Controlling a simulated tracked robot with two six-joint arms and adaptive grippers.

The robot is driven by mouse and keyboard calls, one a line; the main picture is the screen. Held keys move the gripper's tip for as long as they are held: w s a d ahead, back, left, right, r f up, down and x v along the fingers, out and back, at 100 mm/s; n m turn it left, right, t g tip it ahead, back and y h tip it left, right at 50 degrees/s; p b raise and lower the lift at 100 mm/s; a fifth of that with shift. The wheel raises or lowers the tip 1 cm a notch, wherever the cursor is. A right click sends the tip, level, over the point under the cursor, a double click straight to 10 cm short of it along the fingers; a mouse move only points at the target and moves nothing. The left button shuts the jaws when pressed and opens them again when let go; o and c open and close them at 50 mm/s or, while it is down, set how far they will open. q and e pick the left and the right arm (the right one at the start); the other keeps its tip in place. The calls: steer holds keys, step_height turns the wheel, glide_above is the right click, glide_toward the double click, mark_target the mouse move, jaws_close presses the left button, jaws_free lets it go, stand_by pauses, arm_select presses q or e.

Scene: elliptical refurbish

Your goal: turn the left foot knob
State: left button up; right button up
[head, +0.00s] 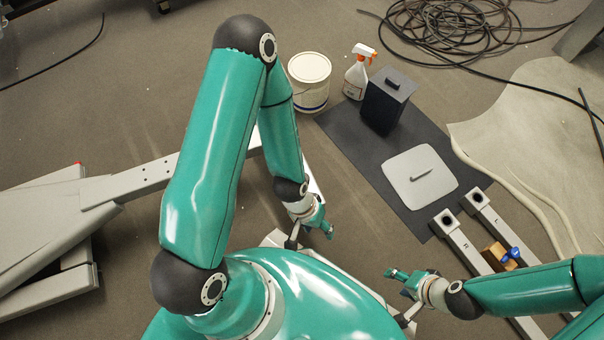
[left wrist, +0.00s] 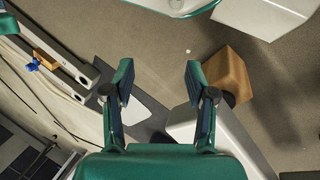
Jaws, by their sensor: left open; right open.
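My left gripper (head: 322,228) points down near the frame's pale grey beam, just ahead of my body. In the left wrist view its two fingers (left wrist: 159,78) are spread apart with nothing between them. A grey beam (left wrist: 228,140) lies below and right of the fingers, with a brown block (left wrist: 228,73) at its end. A dark piece shows beside the block, partly behind the right finger; I cannot tell whether it is the left foot knob. My right gripper (head: 394,275) is open and empty, apart from the left one.
A blue knob (head: 515,253) and wooden block (head: 496,253) sit between two grey rails at right. A dark mat (head: 345,130) holds a black box (head: 386,103) and grey plate (head: 420,177). A white bucket (head: 309,80) and spray bottle (head: 358,72) stand behind.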

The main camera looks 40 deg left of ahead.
arm_select(q)
steer(key=w+a+r+n+g+h+p, duration=0.1)
steer(key=a+r+n+h+p, duration=0.1)
steer(key=n, duration=0.2)
steer(key=w+a+r+n+h+p, duration=0.2)
steer(key=a+n+p, duration=0.1)
steer(key=n, duration=0.1)
steer(key=w+a+r+n+g+h+p, duration=0.1)
steer(key=a+r+n+h+p, duration=0.1)
steer(key=a+n+p, duration=0.1)
steer(key=shift+w+a+r+n+g+h, duration=0.15)
steer(key=shift+w+n+g+h, duration=0.15)
steer(key=shift+n, duration=0.3)
steer(key=s+a+r+n+t+h+p, duration=0.1)
steer(key=a+r+n+t+p, duration=0.2)
steer(key=a, duration=0.5)
steer(key=s+a+r+n+t+h+p, duration=0.1)
steer(key=a+n+t+p, duration=0.3)
steer(key=a, duration=0.5)
steer(key=shift+n, duration=0.6)
steer(key=b+x, duration=0.2)
steer(key=x, duration=1.5)
steer(key=shift+w+f, duration=0.2)
